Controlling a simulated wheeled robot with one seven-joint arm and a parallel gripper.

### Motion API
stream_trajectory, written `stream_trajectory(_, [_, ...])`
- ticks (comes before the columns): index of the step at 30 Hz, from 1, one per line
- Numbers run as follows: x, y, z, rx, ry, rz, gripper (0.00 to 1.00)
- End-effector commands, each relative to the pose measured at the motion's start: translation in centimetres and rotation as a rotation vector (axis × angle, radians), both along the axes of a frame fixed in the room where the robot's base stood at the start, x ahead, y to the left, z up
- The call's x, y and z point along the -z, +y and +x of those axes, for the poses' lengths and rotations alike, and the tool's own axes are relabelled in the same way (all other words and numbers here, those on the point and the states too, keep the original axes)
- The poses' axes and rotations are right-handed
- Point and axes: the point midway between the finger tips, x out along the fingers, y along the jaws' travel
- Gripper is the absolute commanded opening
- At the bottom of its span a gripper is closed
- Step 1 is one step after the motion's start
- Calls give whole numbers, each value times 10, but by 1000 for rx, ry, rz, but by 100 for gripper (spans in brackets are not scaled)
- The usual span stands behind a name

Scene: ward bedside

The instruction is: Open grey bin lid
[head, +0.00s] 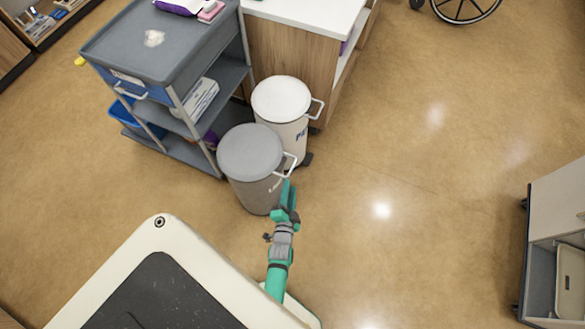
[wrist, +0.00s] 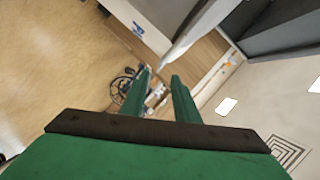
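The grey bin (head: 243,183) stands upright on the floor beside the cart. Its round grey lid (head: 250,150) looks closed, and a white handle (head: 291,163) sticks out on the lid's right side. My green gripper (head: 286,186) is just below this handle in the head view. In the wrist view my gripper (wrist: 163,74) is open, its two green fingers apart. A pale bar, apparently the handle (wrist: 196,36), slants down from the upper right, its end near the gap between the fingertips. I cannot tell whether the fingers touch it.
A white-lidded bin (head: 281,98) stands right behind the grey one. A grey cart (head: 130,45) is at its left, a wooden cabinet (head: 280,55) behind. My pale base fills the lower left. Open floor (head: 420,180) lies to the right.

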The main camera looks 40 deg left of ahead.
Motion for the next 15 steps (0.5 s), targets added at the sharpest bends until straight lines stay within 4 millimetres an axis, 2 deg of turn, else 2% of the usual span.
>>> stream_trajectory(5, [3, 11, 14, -4, 0, 3, 28])
stream_trajectory(15, [15, 36, 65, 4, 0, 2, 28])
